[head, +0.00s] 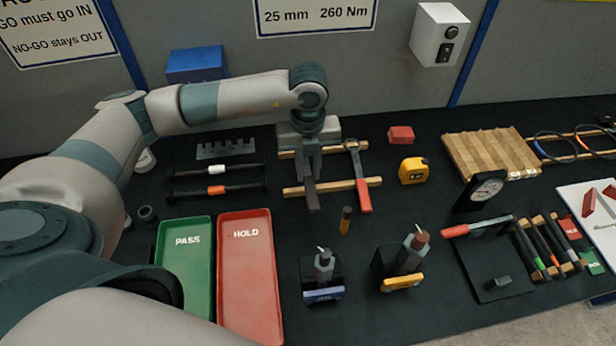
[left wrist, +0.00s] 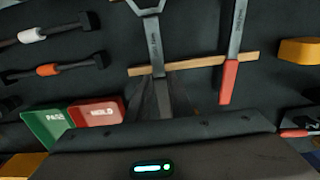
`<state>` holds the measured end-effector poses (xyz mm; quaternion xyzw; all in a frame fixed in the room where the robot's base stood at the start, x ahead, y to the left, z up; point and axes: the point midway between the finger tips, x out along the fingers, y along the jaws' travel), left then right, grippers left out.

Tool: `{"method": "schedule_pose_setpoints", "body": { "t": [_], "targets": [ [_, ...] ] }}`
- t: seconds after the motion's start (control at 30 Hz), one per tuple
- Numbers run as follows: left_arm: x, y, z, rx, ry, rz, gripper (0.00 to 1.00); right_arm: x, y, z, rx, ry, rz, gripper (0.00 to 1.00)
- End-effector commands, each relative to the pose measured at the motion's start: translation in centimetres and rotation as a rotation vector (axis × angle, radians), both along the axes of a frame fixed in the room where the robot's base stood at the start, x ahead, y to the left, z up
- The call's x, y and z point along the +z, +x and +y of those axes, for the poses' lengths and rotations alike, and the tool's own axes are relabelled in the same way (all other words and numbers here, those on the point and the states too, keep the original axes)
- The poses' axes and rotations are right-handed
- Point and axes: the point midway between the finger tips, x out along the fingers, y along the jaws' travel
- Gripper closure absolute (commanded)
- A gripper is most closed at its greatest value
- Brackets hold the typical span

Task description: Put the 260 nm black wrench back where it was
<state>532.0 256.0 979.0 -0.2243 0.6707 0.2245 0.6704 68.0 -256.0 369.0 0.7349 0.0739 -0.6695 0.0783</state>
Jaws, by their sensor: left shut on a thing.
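My left gripper (head: 311,178) points down over the left part of the two-strip wooden rack (head: 338,187). It is shut on the black wrench (head: 313,203), whose dark handle end shows below the fingers. In the left wrist view the wrench's grey shaft (left wrist: 154,45) runs up from between my fingers (left wrist: 152,104), across the wooden strip (left wrist: 190,63). The gripper hides part of the handle, and I cannot tell whether the wrench touches the strips. A red-handled wrench (head: 362,190) lies across the rack to the right; it also shows in the left wrist view (left wrist: 229,82). My right gripper is out of view.
Green PASS (head: 186,265) and red HOLD (head: 246,270) trays are at front left. Two gauge bars (head: 215,190) lie left of the rack. A yellow tape measure (head: 412,170) and red block (head: 400,134) are to the right. Two tools in stands (head: 323,292) (head: 400,281) are in front.

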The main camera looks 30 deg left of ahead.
Motion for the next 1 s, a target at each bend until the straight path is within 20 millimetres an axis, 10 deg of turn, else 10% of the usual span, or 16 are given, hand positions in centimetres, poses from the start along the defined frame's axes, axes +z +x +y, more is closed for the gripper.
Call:
{"method": "schedule_pose_setpoints", "body": {
  "t": [0.97,1.0],
  "targets": [
    [-4.1,0.0,0.0,0.000,0.000,-0.001,1.00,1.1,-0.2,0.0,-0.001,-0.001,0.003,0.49],
    [-4.0,0.0,0.0,0.000,0.001,-0.001,0.73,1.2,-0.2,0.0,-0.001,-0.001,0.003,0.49]
  ]
}}
